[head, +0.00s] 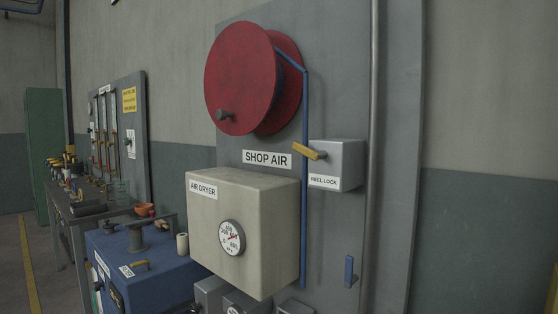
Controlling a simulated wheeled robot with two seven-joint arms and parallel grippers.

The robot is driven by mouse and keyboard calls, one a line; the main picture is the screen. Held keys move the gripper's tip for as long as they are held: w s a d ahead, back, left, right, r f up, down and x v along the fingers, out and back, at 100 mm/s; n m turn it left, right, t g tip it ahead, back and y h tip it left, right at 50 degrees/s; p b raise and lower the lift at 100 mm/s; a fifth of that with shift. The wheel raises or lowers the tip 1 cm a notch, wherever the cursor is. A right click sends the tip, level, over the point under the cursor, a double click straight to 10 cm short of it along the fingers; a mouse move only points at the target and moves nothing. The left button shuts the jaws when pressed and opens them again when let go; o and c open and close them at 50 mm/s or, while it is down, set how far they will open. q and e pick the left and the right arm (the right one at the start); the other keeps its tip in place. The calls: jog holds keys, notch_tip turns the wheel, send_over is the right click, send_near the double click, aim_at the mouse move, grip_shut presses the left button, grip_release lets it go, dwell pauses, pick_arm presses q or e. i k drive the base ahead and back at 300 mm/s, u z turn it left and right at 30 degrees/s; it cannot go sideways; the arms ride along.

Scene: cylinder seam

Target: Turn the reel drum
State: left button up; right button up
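The reel drum (240,80) is a large red disc with a second red flange behind it, mounted high on a grey panel. A small dark knob (223,116) sticks out low on its front face. A blue hose (304,180) leaves the reel's right side and hangs straight down the panel. A grey box labelled REEL LOCK (338,166) sits right of and below the drum, with a yellow lever (309,151) pointing left on its front. Neither of my grippers shows in the head view.
A beige AIR DRYER box (245,225) with a round gauge (231,237) juts out below the drum. A blue cabinet (145,265) and a cluttered workbench (75,205) stand to the left. A grey vertical pipe (373,150) runs to the right of the reel.

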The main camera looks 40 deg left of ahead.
aim_at(241, 78)
jog(key=u, duration=1)
